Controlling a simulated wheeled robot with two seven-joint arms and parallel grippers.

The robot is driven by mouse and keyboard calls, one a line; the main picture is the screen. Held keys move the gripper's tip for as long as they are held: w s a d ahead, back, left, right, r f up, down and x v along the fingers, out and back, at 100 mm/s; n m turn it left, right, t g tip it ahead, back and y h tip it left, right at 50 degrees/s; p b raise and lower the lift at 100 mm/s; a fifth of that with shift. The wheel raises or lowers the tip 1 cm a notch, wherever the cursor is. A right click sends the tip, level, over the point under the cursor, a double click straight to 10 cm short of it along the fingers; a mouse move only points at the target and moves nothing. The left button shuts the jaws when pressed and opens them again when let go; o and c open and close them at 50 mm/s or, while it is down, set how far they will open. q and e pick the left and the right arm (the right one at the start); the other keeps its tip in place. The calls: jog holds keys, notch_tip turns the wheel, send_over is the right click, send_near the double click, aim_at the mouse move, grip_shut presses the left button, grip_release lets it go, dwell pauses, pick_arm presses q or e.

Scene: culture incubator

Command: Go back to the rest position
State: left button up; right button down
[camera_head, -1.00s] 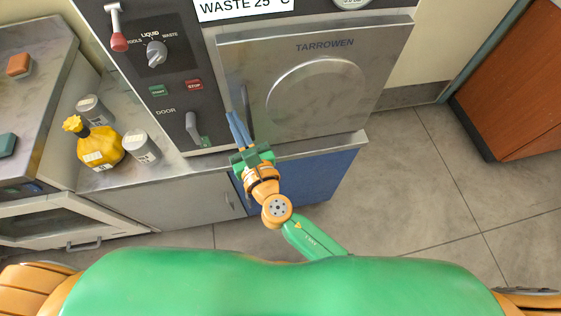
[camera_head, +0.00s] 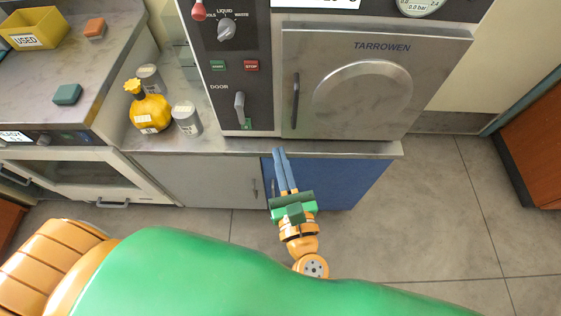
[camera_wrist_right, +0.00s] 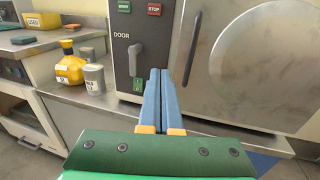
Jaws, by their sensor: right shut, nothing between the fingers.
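My right gripper (camera_head: 284,168) has long blue fingers and a green body. In the head view it is in front of the blue cabinet door, below the steel counter edge, apart from the machine. Its fingers lie side by side, shut and empty. In the right wrist view the fingers (camera_wrist_right: 161,98) point toward the machine's front, between the door lever and the door handle. My left gripper is not in view.
The TARROWEN machine door (camera_head: 350,90) is closed, with a dark handle (camera_head: 295,98) on its left. A door lever (camera_head: 239,106) hangs on the panel. A yellow bottle (camera_head: 148,110) and grey cans (camera_head: 187,118) stand on the counter. Floor at right (camera_head: 430,210) is clear.

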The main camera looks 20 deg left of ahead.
jog(key=s+d+f+m+g+h, duration=0.15)
jog(key=d+f+m, duration=0.3)
jog(key=f, duration=0.45)
jog(key=s+d+f+m+g+h, duration=0.1)
jog(key=d+f+m+g+h, duration=0.2)
jog(key=f+m, duration=0.45)
jog(key=s+d+f+m+g+h, duration=0.1)
jog(key=d+f+m+g, duration=0.3)
jog(key=f, duration=0.7)
jog(key=s+d+f+m+g+h, duration=0.1)
jog(key=s+d+f+m+g, duration=0.1)
jog(key=s+d+f+m, duration=0.2)
jog(key=s+d+f+m+g+h, duration=0.1)
jog(key=s+d+f+m, duration=0.3)
jog(key=s+m, duration=0.6)
jog(key=s+d+f+m+g+h, duration=0.1)
jog(key=s+d+f+m+g, duration=0.2)
jog(key=s+d+m, duration=0.4)
jog(key=shift+s+f+m, duration=0.2)
jog(key=shift+f+m, duration=0.55)
jog(key=shift+m, duration=0.35)
